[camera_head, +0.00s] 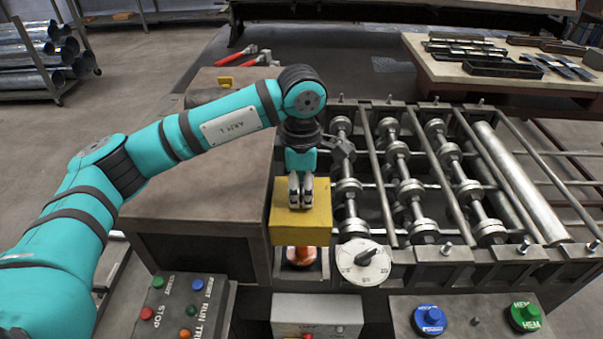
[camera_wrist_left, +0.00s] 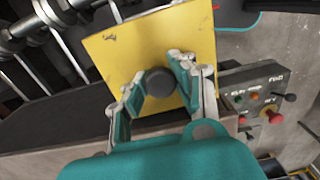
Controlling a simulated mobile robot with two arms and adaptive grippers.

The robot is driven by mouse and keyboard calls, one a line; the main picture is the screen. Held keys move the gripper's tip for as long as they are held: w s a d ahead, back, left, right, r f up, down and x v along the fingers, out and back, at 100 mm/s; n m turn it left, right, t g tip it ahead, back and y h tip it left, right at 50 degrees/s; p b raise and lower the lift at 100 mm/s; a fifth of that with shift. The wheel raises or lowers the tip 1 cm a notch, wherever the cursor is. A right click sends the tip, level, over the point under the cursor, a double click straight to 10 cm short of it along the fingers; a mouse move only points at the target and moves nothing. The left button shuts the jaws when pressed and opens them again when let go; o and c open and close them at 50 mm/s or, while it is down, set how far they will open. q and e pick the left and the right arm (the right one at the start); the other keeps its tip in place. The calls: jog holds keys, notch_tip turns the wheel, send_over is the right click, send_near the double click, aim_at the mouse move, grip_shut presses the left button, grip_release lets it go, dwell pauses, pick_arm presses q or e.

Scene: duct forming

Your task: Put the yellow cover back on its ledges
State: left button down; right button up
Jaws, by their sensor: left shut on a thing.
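The yellow cover (camera_head: 301,228) is a square plate with a dark round knob (camera_wrist_left: 159,83) at its middle. My left gripper (camera_head: 300,197) comes down from above and is shut on the cover by this knob. In the left wrist view its two fingers stand on either side of the knob, with the yellow plate (camera_wrist_left: 115,50) behind them. The cover hangs at the left end of the roller machine, above and behind an orange-red part (camera_head: 302,256) in a recess. The ledges cannot be made out. My right gripper is not in view.
The roller machine (camera_head: 420,180) with several shafts lies to the right of the cover. A white dial (camera_head: 363,262) is close at its lower right. A brown cabinet (camera_head: 200,180) stands to the left. Button panels (camera_head: 180,305) line the front. A tool table (camera_head: 500,75) is behind.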

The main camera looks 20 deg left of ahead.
aim_at(301, 211)
pick_arm(q)
jog(key=shift+f, duration=0.75)
jog(key=shift+f+b, duration=1)
jog(key=shift+f, duration=1.4)
jog(key=shift+f+b, duration=1.2)
jog(key=shift+f, duration=0.35)
jog(key=shift+s+f+b, duration=0.1)
jog(key=shift+b, duration=0.3)
jog(key=shift+f+b, duration=0.6)
jog(key=shift+b, duration=0.1)
